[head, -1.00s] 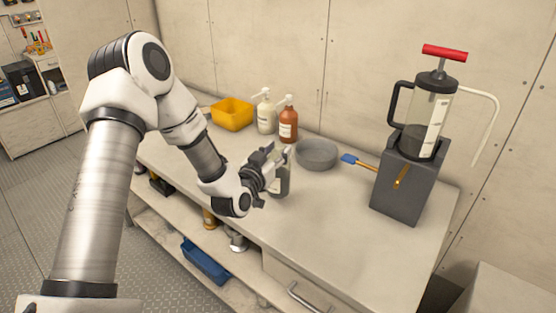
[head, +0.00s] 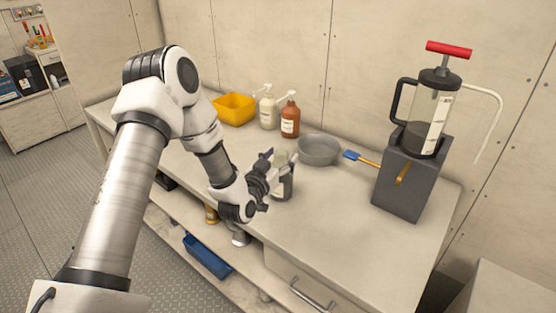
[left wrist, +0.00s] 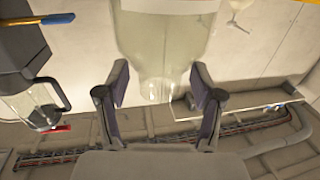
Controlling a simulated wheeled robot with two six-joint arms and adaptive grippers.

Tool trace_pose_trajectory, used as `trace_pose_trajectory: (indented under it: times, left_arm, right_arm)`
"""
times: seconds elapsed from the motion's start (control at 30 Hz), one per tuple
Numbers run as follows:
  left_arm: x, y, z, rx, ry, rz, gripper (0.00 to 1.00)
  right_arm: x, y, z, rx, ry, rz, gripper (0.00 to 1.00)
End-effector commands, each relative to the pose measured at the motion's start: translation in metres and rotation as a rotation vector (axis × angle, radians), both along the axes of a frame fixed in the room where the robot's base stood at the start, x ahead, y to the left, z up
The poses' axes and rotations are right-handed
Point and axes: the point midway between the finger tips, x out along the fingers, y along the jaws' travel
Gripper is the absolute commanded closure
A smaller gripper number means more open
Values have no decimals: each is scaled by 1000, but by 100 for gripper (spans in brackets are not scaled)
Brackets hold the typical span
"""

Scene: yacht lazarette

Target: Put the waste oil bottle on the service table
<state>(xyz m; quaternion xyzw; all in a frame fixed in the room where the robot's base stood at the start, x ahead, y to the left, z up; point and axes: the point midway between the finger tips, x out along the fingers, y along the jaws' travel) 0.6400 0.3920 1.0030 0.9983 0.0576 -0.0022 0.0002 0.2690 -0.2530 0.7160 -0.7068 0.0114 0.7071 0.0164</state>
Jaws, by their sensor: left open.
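A clear bottle with a dark lower part, apparently the waste oil bottle (head: 286,186), stands upright on the service table (head: 330,215) near its front edge. My left gripper (head: 272,181) is open right beside it, on its left, and partly hides it. In the left wrist view the translucent bottle (left wrist: 164,42) fills the top middle, with its narrow end between the spread fingers of my left gripper (left wrist: 159,82). Gaps show between the bottle and both fingers. My right gripper is not in view.
A yellow bin (head: 235,109), a cream pump bottle (head: 268,112), a brown pump bottle (head: 290,119) and a grey round pan (head: 319,149) stand behind. The table's front right is clear.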

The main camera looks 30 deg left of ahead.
Motion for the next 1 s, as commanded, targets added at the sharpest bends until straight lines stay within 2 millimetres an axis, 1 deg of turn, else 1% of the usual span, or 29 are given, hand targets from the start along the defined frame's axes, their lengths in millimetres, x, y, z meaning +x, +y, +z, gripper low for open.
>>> trace_pose_trajectory:
  times: [0.03, 0.07, 0.17, 0.4, 0.53, 0.6, 0.7, 1.0]
  left_arm:
    - [-1, 0, 3, 0, 0, 0, 33]
    - [-4, 0, 1, -1, 1, 1, 33]
    - [-20, -2, 0, -3, 2, 1, 33]
    - [-82, -9, 0, -7, 3, 3, 33]
    - [-107, -12, 1, -4, 2, 2, 33]
    - [-115, -13, 1, -2, 2, 1, 33]
    - [-119, -14, 2, -1, -1, 0, 33]
    - [-119, -14, 2, 0, -1, 0, 33]
  right_arm:
    - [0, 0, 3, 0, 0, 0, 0]
    - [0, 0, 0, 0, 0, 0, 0]
    - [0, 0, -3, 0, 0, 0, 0]
    - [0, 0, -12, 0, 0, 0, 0]
    - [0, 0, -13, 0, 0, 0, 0]
    - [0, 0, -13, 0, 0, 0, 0]
    - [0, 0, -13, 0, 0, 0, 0]
    - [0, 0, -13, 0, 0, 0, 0]
